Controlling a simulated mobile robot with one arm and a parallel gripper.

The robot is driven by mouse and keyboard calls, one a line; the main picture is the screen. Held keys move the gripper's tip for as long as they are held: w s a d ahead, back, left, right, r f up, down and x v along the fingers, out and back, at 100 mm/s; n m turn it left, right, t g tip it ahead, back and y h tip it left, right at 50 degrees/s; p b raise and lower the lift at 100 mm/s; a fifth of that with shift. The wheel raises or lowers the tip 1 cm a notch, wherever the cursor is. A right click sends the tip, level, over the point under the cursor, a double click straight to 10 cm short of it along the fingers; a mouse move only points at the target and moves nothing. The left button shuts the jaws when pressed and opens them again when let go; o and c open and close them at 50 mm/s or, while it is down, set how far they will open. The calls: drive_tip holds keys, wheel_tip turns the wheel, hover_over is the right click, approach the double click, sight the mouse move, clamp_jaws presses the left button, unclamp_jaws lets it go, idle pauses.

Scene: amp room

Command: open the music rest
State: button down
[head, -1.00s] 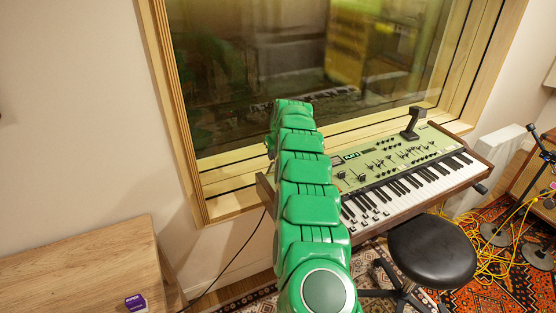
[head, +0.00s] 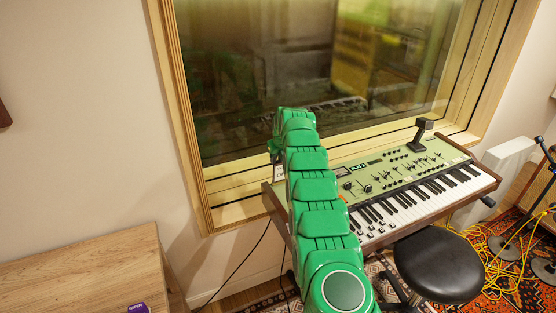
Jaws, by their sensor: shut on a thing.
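A green-topped keyboard (head: 399,172) with wooden ends stands below the window, its keys facing the front right. My green arm reaches over its left end and hides much of that end. My gripper (head: 275,150) shows only as a small dark part beside the arm's far end, at the keyboard's back left. Its fingertips are hidden. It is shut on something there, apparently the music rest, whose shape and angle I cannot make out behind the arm. A black upright piece (head: 419,134) stands on the keyboard's back right; I cannot tell whether it belongs to the rest.
A round black stool (head: 437,266) stands close in front of the keys. A wooden table (head: 87,277) with a small purple box (head: 138,307) is at the lower left. The window (head: 270,70) is right behind the keyboard. Yellow cables (head: 490,252) and stands clutter the right floor.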

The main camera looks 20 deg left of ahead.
drive_tip(key=shift+x, duration=0.95)
drive_tip(key=shift+f, duration=0.25)
idle(0.5)
drive_tip(key=c, duration=1.2)
unclamp_jaws()
drive_tip(key=shift+o, duration=1.1)
drive_tip(key=shift+w+a+r, duration=0.1)
drive_tip(key=shift+r, duration=0.2)
drive_tip(key=shift+v, duration=3.95)
drive_tip(key=shift+r, duration=0.15)
